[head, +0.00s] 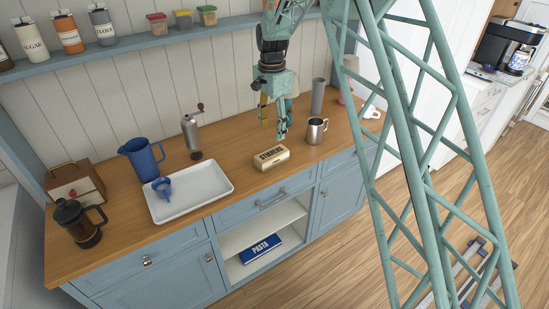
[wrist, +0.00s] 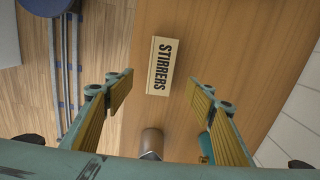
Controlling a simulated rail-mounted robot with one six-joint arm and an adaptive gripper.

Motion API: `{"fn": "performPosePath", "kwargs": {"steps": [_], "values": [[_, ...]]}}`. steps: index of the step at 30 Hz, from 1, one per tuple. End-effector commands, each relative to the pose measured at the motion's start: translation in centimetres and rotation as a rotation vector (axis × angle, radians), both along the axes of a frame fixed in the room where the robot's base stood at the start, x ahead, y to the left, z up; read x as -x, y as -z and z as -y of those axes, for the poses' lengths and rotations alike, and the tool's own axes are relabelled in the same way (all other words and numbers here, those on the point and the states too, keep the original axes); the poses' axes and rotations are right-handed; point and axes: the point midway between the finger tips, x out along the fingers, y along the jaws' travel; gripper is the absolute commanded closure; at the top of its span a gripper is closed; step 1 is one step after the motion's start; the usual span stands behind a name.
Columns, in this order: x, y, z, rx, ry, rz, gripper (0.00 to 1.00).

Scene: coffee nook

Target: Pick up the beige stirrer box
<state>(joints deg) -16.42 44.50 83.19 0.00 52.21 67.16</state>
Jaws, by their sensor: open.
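The beige stirrer box (head: 272,158) lies flat on the wooden counter, with the dark word "STIRRERS" on it. It also shows in the wrist view (wrist: 161,66), beyond my fingertips and roughly centred between them. My gripper (head: 273,120) is open and empty above the counter, apart from the box, just behind it in the head view. In the wrist view its two yellow-padded fingers (wrist: 158,88) are spread wide. Nothing hides the box in either view.
A steel cup (head: 316,131) stands right of the box; it shows below the box in the wrist view (wrist: 151,143). A white tray (head: 213,204) with a blue item lies to the left. A hand grinder (head: 191,132) and blue jug (head: 143,160) stand behind the tray.

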Motion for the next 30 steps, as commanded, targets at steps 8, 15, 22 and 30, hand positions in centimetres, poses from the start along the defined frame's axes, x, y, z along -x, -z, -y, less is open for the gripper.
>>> {"fn": "performPosePath", "kwargs": {"steps": [8,15,22,30], "values": [[-0.1,0.3,-0.1,0.000,0.003,-0.002,0.50],[-0.1,0.5,-0.1,0.000,0.003,-0.002,0.50],[0.0,2.2,-0.1,0.001,0.003,-0.004,0.50],[-0.1,5.7,-0.1,0.001,0.003,-0.003,0.50]]}}
